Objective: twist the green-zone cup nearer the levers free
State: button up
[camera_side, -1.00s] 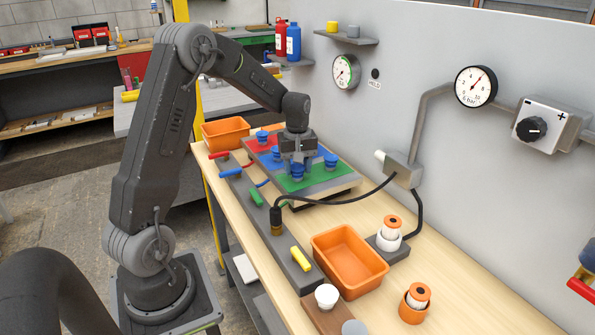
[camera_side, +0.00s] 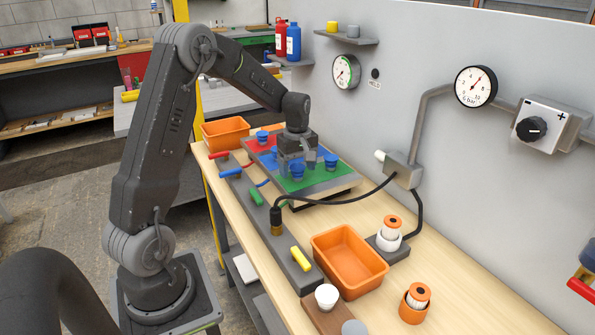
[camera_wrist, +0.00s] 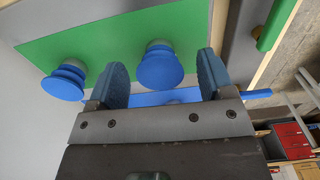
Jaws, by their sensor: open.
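The green zone (camera_side: 312,180) of the board holds two blue cups. The cup nearer the levers (camera_side: 297,172) stands under my gripper (camera_side: 297,160). In the wrist view this cup (camera_wrist: 160,68) shows between my two blue fingers, which are spread apart with a gap on each side. My gripper also shows there (camera_wrist: 162,70). The other green-zone cup (camera_side: 331,161) stands farther from the levers, nearer the wall. In the wrist view it is at the left (camera_wrist: 64,80), outside my fingers. Whether a finger touches the near cup is hard to see.
Red (camera_side: 219,155), blue (camera_side: 231,172), green (camera_side: 256,196) and yellow (camera_side: 300,259) levers line the rail left of the board. Another blue cup (camera_side: 262,137) stands in the red zone. A black cable (camera_side: 335,203) arches close in front of the board. An orange bin (camera_side: 349,260) stands nearer the camera.

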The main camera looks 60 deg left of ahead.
aim_at(298, 167)
notch_tip(298, 167, up, 13)
jog(key=s+d+r+m+t, duration=0.1)
jog(key=s+d+r+m, duration=0.25)
jog(key=d, duration=0.45)
jog(key=s+d+f+m+t, duration=0.1)
jog(key=s+d+m+t, duration=0.3)
jog(key=s+d+m, duration=1)
jog(key=shift+s+d+f+t, duration=0.3)
jog(key=shift+s+d+f, duration=0.1)
jog(key=shift+s+d, duration=0.65)
